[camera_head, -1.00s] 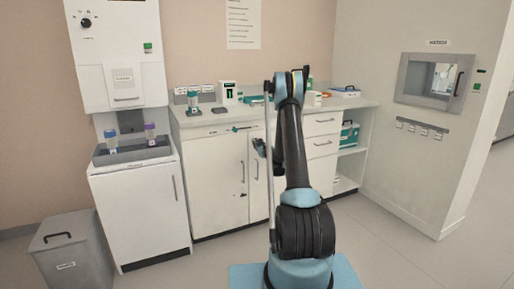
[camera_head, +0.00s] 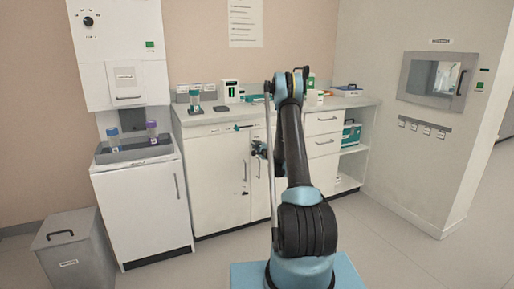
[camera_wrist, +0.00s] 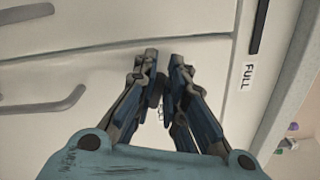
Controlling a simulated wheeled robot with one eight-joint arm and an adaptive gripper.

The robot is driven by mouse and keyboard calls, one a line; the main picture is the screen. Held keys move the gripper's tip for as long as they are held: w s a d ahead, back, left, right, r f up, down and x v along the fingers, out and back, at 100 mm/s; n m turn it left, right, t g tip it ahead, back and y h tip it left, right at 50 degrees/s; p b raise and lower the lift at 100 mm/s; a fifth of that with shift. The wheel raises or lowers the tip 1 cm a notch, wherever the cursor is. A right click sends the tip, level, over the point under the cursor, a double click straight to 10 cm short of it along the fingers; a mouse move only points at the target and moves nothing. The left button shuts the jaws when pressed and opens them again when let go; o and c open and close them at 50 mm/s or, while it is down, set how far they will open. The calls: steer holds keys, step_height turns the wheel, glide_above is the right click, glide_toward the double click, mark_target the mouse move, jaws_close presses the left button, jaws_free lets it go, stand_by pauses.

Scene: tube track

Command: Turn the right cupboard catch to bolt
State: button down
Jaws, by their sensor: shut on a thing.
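My gripper (camera_head: 259,149) is at the upper part of the cupboard doors in the head view, near the seam between the two doors. In the wrist view its fingers (camera_wrist: 163,58) are close together against the pale cupboard front, shut on a small dark part, which I take to be the right cupboard catch (camera_wrist: 156,92). The fingers hide most of it, so its turn angle cannot be read. A small printed label behind the fingers is partly covered. The left cupboard door (camera_head: 217,178) and its upright handle (camera_head: 244,171) look shut.
The worktop (camera_head: 213,117) above carries small equipment. A white cabinet (camera_head: 140,215) stands left and a grey bin (camera_head: 68,250) further left. Floor on the right is clear.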

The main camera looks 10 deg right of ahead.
steer(key=shift+s+a+f+n, duration=0.1)
steer(key=shift+a+f+n, duration=0.1)
steer(key=shift+n, duration=0.75)
steer(key=shift+a+f+n, duration=0.1)
steer(key=shift+f+n, duration=0.05)
steer(key=shift+n, duration=0.8)
steer(key=c, duration=1.6)
jaws_free()
steer(key=shift+f, duration=0.1)
steer(key=shift+c, duration=0.2)
steer(key=shift+d, duration=0.15)
steer(key=v, duration=0.7)
steer(key=shift+s, duration=0.15)
